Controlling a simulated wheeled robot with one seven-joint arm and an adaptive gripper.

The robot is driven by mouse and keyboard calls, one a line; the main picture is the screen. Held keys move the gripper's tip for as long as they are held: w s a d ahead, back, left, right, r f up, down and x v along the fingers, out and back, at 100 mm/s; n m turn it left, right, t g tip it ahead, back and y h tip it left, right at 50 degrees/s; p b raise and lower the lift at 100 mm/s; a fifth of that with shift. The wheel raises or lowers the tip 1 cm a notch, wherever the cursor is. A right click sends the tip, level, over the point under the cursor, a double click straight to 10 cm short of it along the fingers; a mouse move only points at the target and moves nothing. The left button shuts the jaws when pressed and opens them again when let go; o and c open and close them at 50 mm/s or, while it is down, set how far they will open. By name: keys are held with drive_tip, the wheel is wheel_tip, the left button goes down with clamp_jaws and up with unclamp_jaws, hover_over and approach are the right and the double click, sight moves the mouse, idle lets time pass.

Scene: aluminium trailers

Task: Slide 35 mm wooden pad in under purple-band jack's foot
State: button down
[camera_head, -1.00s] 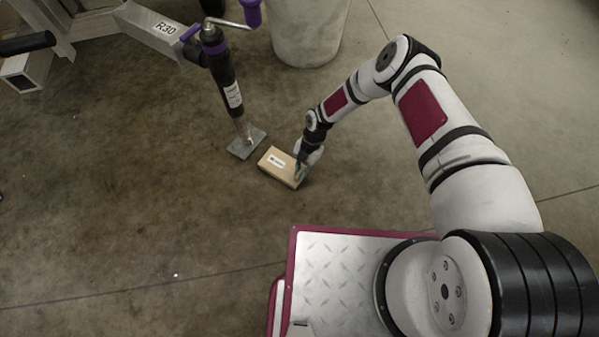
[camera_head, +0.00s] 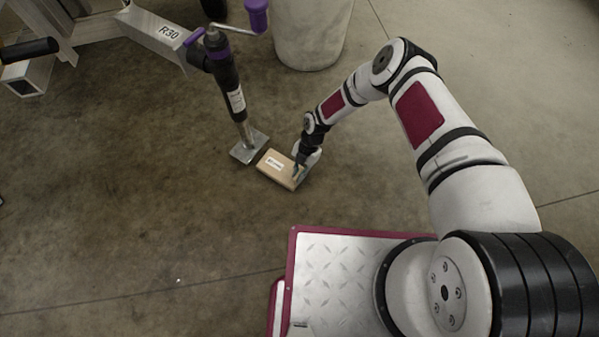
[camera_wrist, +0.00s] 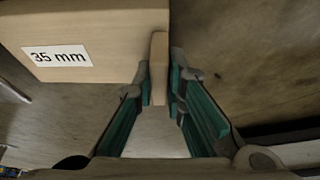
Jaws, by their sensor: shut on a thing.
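The wooden pad (camera_head: 270,163) is a pale block with a white label, low over the floor just right of the jack's foot. In the wrist view the pad (camera_wrist: 110,25) fills the upper left, and its label reads 35 mm. My gripper (camera_head: 299,172) is shut on the pad's right end; in the wrist view its teal-lined fingers (camera_wrist: 162,85) pinch a narrow wooden tab. The purple-band jack (camera_head: 228,85) stands nearly upright, with a flat grey foot plate (camera_head: 243,152) at its bottom. A small gap shows between pad and plate. I cannot tell whether the plate touches the floor.
The trailer frame (camera_head: 150,28), marked R30, joins the jack at upper left. The jack's crank has a purple handle (camera_head: 257,14). A pale round bin or drum (camera_head: 312,35) stands behind the pad. Open concrete floor (camera_head: 120,190) lies to the left and in front.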

drive_tip(key=c, duration=1.6)
unclamp_jaws()
drive_tip(key=shift+o, duration=0.2)
drive_tip(key=v, duration=2.3)
drive_tip(key=shift+r, duration=0.2)
drive_tip(key=shift+s, duration=0.1)
